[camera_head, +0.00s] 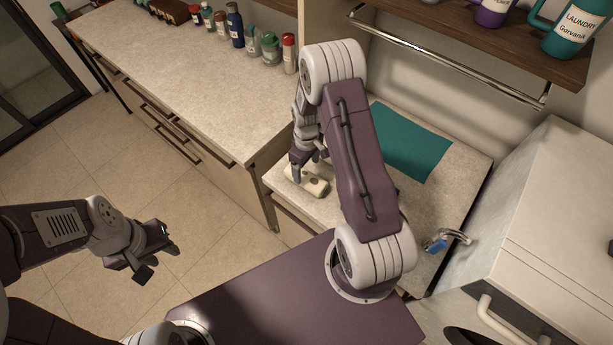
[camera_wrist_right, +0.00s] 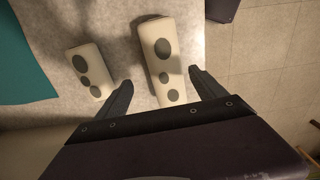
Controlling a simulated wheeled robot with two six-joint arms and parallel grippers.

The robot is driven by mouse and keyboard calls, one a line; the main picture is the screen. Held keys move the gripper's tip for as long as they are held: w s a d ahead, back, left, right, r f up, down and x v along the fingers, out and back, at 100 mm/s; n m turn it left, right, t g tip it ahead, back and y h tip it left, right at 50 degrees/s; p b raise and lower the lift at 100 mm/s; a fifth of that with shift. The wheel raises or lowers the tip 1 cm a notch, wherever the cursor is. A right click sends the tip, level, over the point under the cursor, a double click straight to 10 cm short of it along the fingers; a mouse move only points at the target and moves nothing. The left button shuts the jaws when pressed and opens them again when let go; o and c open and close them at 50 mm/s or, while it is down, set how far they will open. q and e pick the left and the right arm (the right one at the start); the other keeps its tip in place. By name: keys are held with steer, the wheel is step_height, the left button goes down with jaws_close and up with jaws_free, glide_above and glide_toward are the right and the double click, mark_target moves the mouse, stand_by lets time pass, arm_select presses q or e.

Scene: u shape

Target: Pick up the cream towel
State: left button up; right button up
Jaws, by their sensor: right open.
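A cream piece with grey spots (camera_head: 316,187), which looks like a folded towel, lies on the lower counter in the head view. In the right wrist view there are two such cream pieces: a longer one (camera_wrist_right: 158,48) and a smaller one (camera_wrist_right: 88,64) to its left. My right gripper (camera_head: 308,174) is just above the cream piece, partly hidden by its own arm. In the wrist view the right gripper (camera_wrist_right: 163,84) is open, with the longer piece's near end between its fingers. Contact cannot be told. My left gripper (camera_head: 152,254) is open and empty above the floor.
A teal cloth (camera_head: 408,142) lies on the same counter (camera_head: 450,168), behind my right arm. Several bottles (camera_head: 236,26) stand on the long counter (camera_head: 200,95) at left. A blue-handled tap (camera_head: 436,243) and a white appliance (camera_head: 555,200) are at right. A metal rail (camera_head: 450,62) hangs under the shelf.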

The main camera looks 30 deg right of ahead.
mark_target(305, 176)
steer(key=shift+d+f, duration=0.1)
steer(key=shift+f, duration=0.25)
steer(key=shift+s+a+f+p, duration=0.35)
steer(key=shift+f+p, duration=0.15)
steer(key=shift+f, duration=0.1)
steer(key=shift+s+a+f+p, duration=0.3)
steer(key=shift+f+p, duration=0.2)
steer(key=shift+f, duration=0.1)
step_height(305, 176, down, 2)
steer(key=shift+w+d+f, duration=0.1)
steer(key=shift+w, duration=0.05)
steer(key=shift+w+d+f, duration=0.1)
steer(key=shift+d, duration=0.05)
steer(key=c, duration=1.7)
